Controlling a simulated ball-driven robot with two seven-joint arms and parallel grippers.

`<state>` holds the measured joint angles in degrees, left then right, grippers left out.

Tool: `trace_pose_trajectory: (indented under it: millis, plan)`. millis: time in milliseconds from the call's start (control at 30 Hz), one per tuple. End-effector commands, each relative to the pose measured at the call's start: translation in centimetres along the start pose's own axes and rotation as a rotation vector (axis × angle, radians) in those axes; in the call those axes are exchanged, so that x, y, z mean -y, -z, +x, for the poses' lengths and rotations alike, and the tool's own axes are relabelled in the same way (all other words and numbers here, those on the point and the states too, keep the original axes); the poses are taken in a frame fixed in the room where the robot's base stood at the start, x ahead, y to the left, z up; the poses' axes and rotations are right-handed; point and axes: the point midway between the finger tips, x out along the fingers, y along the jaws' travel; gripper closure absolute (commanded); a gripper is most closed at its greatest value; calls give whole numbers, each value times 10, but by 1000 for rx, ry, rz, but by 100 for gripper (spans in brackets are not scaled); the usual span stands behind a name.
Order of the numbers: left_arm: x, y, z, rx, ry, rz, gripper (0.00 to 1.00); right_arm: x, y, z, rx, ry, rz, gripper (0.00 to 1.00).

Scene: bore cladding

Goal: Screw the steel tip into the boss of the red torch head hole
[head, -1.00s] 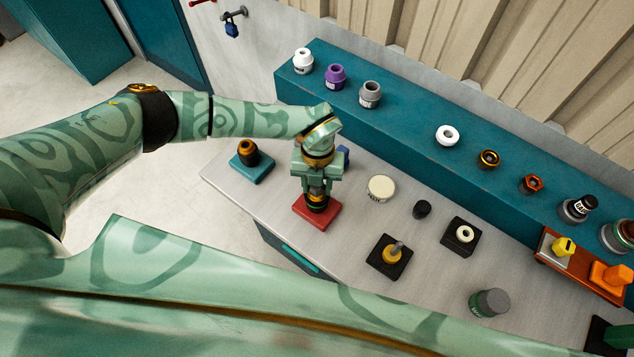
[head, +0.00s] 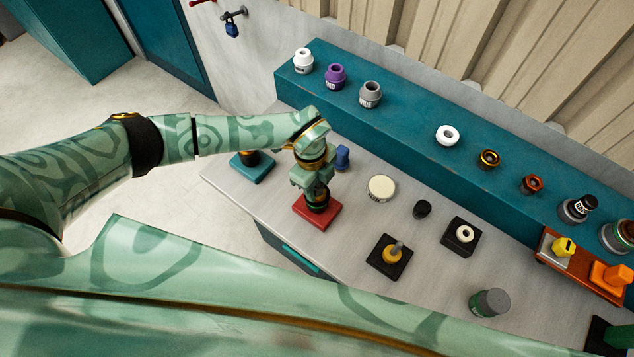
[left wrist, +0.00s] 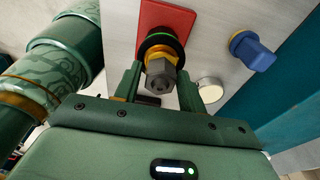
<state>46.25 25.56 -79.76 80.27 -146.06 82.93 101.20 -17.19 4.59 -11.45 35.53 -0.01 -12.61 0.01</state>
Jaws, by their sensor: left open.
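The red torch head hole is a red square base (head: 307,216) on the bench, with a dark round torch head (head: 322,207) standing on it. My left gripper (head: 317,187) is over this head, pointing down. In the left wrist view the red base (left wrist: 168,18) is at the top, and a grey hexagonal steel tip (left wrist: 159,73) sits at the brass-coloured boss (left wrist: 160,52). The open left fingers (left wrist: 160,90) stand on either side of the tip, with gaps visible. How deep the tip is threaded cannot be told. My right gripper is not in view.
A teal base (head: 252,172) with a dark part is left of the red one. A blue knob (head: 342,157), a cream round tub (head: 381,187) and black bases (head: 389,262) are nearby. A teal shelf (head: 410,120) with several rings and caps runs behind.

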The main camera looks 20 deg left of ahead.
Motion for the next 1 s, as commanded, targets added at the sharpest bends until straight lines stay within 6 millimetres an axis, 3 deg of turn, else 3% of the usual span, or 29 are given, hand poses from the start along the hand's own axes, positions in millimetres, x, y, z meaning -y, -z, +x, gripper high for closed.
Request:
trace_pose_trajectory:
  millis: [67,167,367,467,800,1000]
  plan:
    - [0,0,0,0,0,1,60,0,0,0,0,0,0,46]
    - [0,0,0,0,0,3,84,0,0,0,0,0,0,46]
    - [0,0,0,2,-4,33,84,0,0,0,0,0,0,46]
    - [1,0,0,3,-21,182,84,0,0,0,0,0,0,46]
    - [1,0,0,2,-114,925,84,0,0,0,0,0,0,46]
    - [0,0,1,0,-128,1050,84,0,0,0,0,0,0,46]
